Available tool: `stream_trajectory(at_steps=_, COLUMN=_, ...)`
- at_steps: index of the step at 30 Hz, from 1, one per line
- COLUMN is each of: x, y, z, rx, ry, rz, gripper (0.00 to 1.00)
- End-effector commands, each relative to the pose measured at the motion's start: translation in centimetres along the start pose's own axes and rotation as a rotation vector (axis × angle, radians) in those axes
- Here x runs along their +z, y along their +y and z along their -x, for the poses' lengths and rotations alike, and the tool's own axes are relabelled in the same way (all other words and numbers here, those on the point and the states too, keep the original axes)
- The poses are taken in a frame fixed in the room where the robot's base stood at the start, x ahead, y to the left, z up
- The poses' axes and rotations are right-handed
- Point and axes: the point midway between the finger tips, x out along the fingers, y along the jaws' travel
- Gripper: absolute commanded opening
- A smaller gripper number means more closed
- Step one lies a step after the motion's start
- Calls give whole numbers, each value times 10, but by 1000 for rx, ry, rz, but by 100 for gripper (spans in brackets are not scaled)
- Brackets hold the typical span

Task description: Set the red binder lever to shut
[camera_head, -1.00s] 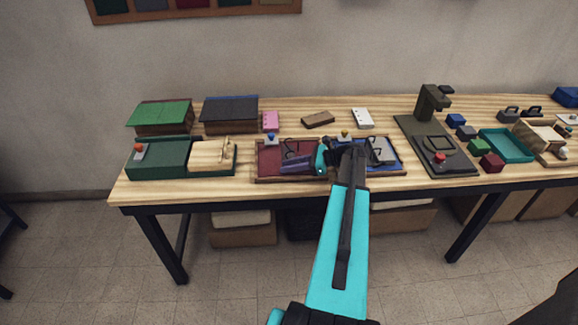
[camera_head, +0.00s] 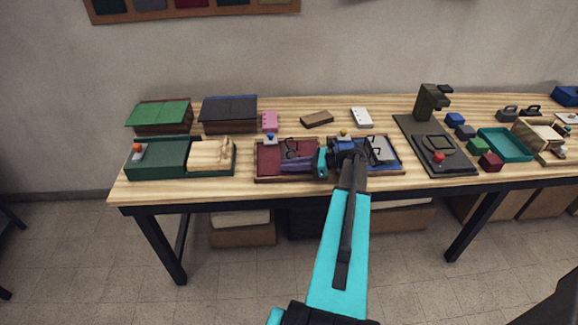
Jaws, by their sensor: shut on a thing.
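The red binder (camera_head: 268,164) lies open in a wooden-edged tray on the table, left of a blue binder. A dark metal ring and lever piece (camera_head: 291,148) stands at its middle. My gripper (camera_head: 285,162) reaches in from the right, low over the red binder, its purple-grey fingers pointing left. The fingers are shut on the red binder's lever, though the grip is small and partly hidden. My wrist covers the tray's right end and part of the blue binder (camera_head: 389,163).
A green box (camera_head: 158,160) with a wooden part is left. A dark press (camera_head: 436,140) stands right.

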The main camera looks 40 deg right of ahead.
Motion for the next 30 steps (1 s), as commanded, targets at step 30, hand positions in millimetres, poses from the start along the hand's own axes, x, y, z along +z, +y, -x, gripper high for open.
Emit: stream_trajectory(at_steps=30, x=-2, y=-1, z=56, rx=-3, ry=1, rz=2, gripper=23)
